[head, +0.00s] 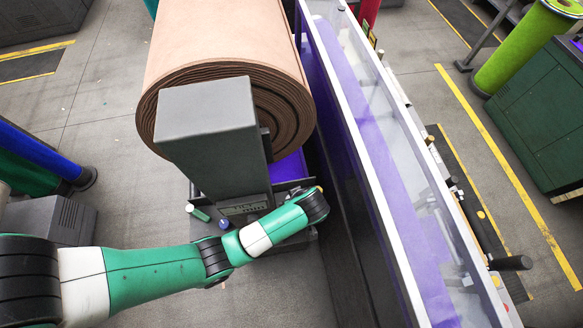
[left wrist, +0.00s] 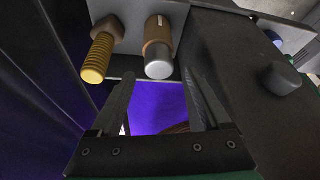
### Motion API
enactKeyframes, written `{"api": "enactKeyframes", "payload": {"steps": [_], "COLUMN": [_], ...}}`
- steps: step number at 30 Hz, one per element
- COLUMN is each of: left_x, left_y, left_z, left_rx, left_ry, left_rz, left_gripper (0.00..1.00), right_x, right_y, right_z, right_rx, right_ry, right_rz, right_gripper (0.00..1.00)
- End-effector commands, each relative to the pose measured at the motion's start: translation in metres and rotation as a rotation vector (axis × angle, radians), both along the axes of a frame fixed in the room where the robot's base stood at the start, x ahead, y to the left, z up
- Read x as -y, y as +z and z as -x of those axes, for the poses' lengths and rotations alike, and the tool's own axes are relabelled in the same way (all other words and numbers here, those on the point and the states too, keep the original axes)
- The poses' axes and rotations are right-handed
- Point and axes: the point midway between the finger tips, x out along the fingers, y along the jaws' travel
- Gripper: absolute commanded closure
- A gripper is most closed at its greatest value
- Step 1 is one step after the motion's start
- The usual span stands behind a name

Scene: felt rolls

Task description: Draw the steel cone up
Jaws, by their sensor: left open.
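In the left wrist view a brown sleeve with a rounded silver steel end (left wrist: 159,68) juts out from a grey plate. This is the steel part that shows, and I cannot tell if it is cone-shaped. My left gripper (left wrist: 158,82) is open, its two fingers apart on either side below the steel end, with nothing between them. In the head view my green and white left arm reaches in from the left to the foot of the grey post (head: 212,130); its fingers and the steel end are hidden there. My right gripper does not show.
A yellow threaded bolt (left wrist: 97,58) sits left of the steel end, and a dark round knob (left wrist: 282,78) at right. A long white-railed machine (head: 385,150) closes off the right side.

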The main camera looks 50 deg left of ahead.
Motion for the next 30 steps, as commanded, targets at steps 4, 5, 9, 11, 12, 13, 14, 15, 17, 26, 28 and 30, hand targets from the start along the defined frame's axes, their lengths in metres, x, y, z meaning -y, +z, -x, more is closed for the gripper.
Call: {"api": "enactKeyframes", "payload": {"steps": [4, 5, 9, 11, 12, 13, 14, 15, 17, 26, 28, 30], "left_x": [-0.011, -0.012, -0.016, -0.016, -0.016, -0.016, -0.016, -0.016, -0.016, -0.016, -0.016, -0.016], "left_y": [-0.028, -0.032, -0.040, -0.041, -0.041, -0.041, -0.041, -0.040, -0.040, -0.040, -0.040, -0.040], "left_z": [-0.002, -0.003, -0.004, -0.004, -0.004, -0.004, -0.004, -0.004, -0.004, -0.004, -0.004, -0.004], "left_rx": [0.000, 0.000, 0.002, 0.002, 0.003, 0.003, 0.003, 0.003, 0.003, 0.003, 0.003, 0.003], "left_ry": [0.002, 0.002, 0.000, 0.000, 0.000, 0.001, 0.001, 0.001, 0.001, 0.001, 0.001, 0.001], "left_rz": [0.001, 0.001, 0.001, 0.001, 0.002, 0.001, 0.001, 0.001, 0.001, 0.001, 0.001, 0.001], "left_gripper": [0.19, 0.19, 0.19, 0.19, 0.19, 0.19, 0.19, 0.19, 0.21, 0.75, 0.88, 1.00], "right_x": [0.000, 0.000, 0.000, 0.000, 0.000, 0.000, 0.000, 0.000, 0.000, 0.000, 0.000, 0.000], "right_y": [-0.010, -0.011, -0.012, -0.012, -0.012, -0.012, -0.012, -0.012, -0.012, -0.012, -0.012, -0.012], "right_z": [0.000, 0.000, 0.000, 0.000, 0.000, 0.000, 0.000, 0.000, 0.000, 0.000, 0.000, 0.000], "right_rx": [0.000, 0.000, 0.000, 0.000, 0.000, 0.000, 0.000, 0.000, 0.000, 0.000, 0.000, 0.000], "right_ry": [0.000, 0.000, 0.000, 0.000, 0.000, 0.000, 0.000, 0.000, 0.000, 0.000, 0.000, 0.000], "right_rz": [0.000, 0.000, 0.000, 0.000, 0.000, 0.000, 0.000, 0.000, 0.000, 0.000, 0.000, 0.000], "right_gripper": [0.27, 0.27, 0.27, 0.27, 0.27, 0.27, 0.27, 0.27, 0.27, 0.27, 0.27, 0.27]}}
